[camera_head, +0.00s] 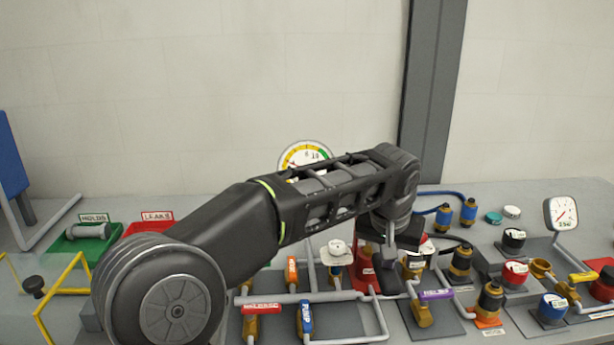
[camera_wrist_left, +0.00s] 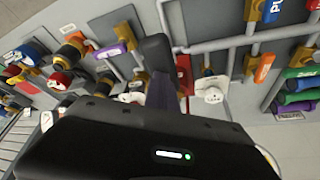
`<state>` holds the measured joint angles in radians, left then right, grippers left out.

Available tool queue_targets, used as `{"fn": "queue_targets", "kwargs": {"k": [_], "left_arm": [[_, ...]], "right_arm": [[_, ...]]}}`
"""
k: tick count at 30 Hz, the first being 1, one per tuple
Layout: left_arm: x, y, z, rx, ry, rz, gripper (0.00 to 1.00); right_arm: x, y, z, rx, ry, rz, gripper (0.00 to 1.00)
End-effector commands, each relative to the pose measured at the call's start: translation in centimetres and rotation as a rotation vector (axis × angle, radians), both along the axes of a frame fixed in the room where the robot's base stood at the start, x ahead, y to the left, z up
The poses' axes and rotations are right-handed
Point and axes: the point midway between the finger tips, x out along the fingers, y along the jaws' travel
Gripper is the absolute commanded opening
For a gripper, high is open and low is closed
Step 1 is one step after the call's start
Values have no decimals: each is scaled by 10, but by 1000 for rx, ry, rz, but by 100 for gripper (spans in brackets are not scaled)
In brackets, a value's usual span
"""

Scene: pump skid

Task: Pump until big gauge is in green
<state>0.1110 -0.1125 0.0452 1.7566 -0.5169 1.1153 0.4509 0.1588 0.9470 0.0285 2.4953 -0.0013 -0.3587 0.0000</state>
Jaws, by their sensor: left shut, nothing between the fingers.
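The big round gauge (camera_head: 305,154) stands at the back, with yellow and green bands on its dial. My left arm covers its lower part, and I cannot read the needle surely. My left gripper (camera_head: 388,282) points down over the pipework, shut and empty. It also shows in the left wrist view (camera_wrist_left: 160,75). A red upright part (camera_head: 366,276) is just left of and partly behind the gripper; it also shows in the wrist view (camera_wrist_left: 184,75). I cannot tell whether they touch. A blue handle labelled PUMP (camera_head: 306,318) is at the front. My right gripper is out of view.
A purple-handled valve (camera_head: 436,294) is close right of the gripper. Orange (camera_head: 292,271) and red (camera_head: 262,308) handles stand left. A smaller gauge (camera_head: 561,213) and several capped fittings crowd the right. Green (camera_head: 92,250) and red trays (camera_head: 150,226) lie left. Free air is above.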

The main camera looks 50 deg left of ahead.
Motion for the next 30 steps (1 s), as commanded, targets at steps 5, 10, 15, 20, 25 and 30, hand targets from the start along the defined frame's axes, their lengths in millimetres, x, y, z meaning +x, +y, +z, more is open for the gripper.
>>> {"fn": "queue_targets", "kwargs": {"k": [5,10,15,20,25,30], "left_arm": [[0,0,5,0,0,0,0],[0,0,28,0,-1,0,0],[0,0,55,0,0,0,0],[0,0,78,0,0,-1,0],[0,0,90,0,-1,-1,0],[0,0,89,0,-1,-1,0]], "right_arm": [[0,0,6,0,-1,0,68],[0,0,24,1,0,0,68],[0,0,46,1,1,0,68],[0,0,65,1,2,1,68],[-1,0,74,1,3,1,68],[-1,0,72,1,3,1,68]]}}
